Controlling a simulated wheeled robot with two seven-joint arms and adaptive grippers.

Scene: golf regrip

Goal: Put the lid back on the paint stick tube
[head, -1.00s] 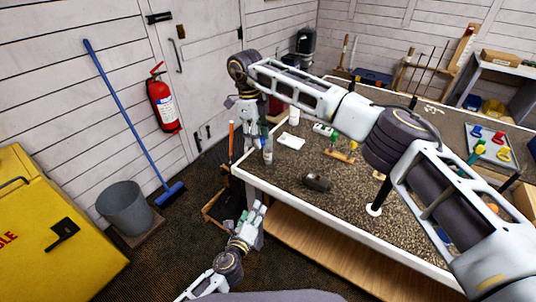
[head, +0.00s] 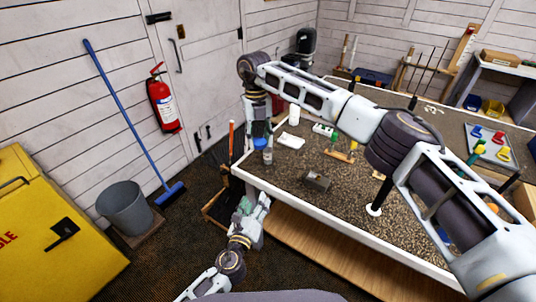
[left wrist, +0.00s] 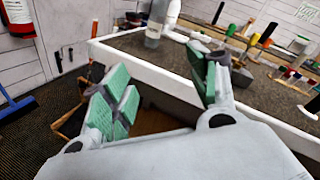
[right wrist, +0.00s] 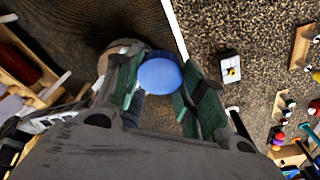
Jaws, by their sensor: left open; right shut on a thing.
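My right gripper (head: 258,128) is near the table's front left corner, fingers down. In the right wrist view its green-padded fingers (right wrist: 160,88) are shut around a round blue cap (right wrist: 159,76). The cap also shows in the head view (head: 260,143). Whether it is the tube's lid is not clear. A greyish bottle-like tube (head: 267,157) stands upright at the table corner, close beside the cap; contact cannot be told. It also shows in the left wrist view (left wrist: 154,27). My left gripper (head: 258,203) is open and empty, low in front of the table edge.
The table (head: 345,225) has a white rim. A grey bucket (head: 124,208) and blue broom (head: 172,194) stand left. The table's front middle is fairly clear.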

